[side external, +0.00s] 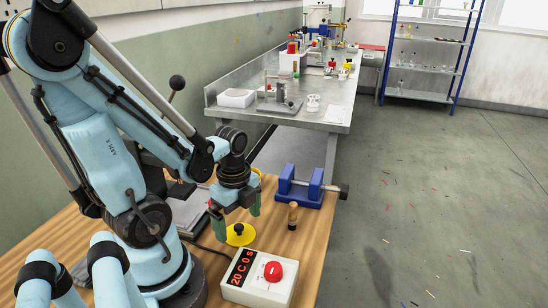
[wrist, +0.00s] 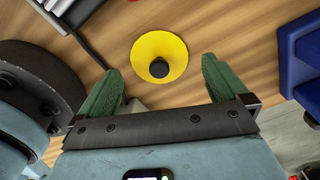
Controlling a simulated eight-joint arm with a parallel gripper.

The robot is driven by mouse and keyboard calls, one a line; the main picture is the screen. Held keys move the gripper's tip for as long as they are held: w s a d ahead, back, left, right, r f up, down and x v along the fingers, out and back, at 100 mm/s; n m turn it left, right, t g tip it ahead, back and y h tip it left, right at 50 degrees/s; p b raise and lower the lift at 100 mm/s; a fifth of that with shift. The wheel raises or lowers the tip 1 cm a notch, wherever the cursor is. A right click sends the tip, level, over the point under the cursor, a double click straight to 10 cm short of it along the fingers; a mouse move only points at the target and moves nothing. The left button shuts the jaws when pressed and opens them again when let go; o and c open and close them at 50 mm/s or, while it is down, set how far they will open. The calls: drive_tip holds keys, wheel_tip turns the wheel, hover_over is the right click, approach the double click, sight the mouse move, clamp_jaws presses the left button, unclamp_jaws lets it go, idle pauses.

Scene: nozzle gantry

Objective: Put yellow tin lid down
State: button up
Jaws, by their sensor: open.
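The yellow tin lid (side external: 240,236) is a round yellow disc with a dark knob at its centre. It lies on the wooden table, and in the wrist view the lid (wrist: 174,50) shows from above, beyond my fingertips. My gripper (side external: 236,206) is above the lid in the side view.
A white box with a red knob (side external: 273,271) stands near the table's front. A small brown cylinder (side external: 292,216) stands upright right of the lid. A blue vise (side external: 305,188) sits at the far edge. Bare wood (side external: 320,225) shows beside the box.

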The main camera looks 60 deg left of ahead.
sight(239, 226)
drive_tip(key=shift+r, duration=5)
drive_tip(key=w+d+r+n+t, duration=0.1)
drive_tip(key=w+d+n+t, duration=0.6)
drive_tip(key=w+n, duration=0.3)
drive_tip(key=d+n, duration=0.1)
drive_tip(key=n, duration=0.2)
drive_tip(key=shift+w+d+r+n, duration=0.25)
drive_tip(key=shift+r+n, duration=0.05)
